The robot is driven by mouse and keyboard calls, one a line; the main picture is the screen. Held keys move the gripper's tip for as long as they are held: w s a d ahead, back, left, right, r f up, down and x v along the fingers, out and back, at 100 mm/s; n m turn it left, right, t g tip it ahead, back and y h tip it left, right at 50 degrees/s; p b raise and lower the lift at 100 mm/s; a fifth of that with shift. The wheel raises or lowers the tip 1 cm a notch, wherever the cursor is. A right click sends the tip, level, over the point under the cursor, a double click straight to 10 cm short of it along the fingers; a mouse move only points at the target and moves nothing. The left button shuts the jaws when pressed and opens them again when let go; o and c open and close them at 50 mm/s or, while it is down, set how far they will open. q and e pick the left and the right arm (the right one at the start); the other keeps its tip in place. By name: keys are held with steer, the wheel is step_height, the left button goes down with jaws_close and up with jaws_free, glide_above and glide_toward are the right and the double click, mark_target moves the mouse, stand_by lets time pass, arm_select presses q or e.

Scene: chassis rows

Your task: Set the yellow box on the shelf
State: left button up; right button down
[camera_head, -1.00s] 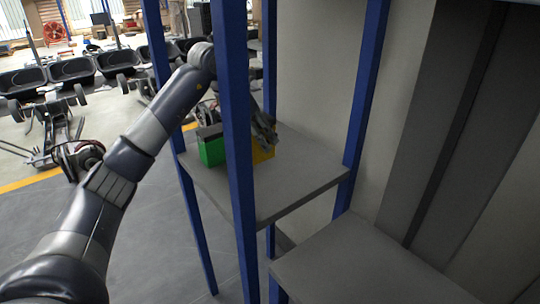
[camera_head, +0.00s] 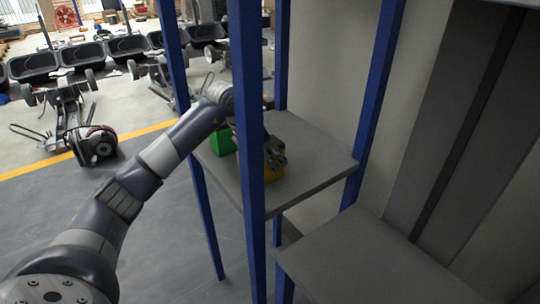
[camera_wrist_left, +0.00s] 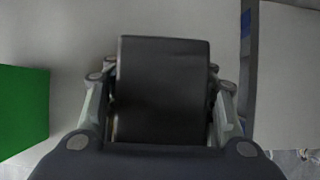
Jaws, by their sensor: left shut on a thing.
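The yellow box (camera_head: 272,174) is at the shelf (camera_head: 318,160), partly hidden by a blue post and my gripper. Only a little of its yellow side shows in the head view. My left gripper (camera_head: 275,154) is shut on it from above. In the left wrist view, a dark block face (camera_wrist_left: 163,88), apparently the top of the held box, sits between the fingers (camera_wrist_left: 160,112). I cannot tell whether the box's underside touches the shelf. My right gripper is in neither view.
A green box (camera_head: 222,143) stands on the shelf left of the held box; it also shows in the left wrist view (camera_wrist_left: 22,108). Blue posts (camera_head: 247,150) frame the shelf. A lower grey surface (camera_head: 370,265) is at front right. The shelf's right part is bare.

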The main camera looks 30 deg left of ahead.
arm_select(q)
steer(key=shift+d, duration=0.1)
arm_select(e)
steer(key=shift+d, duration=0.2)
arm_select(q)
steer(key=o, duration=1.1)
steer(key=shift+o, duration=1.4)
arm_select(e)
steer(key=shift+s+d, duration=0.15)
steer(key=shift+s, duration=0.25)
arm_select(q)
steer(key=b+v, duration=0.1)
steer(key=v, duration=1.1)
steer(key=shift+r+b, duration=0.15)
steer(key=shift+b, duration=0.15)
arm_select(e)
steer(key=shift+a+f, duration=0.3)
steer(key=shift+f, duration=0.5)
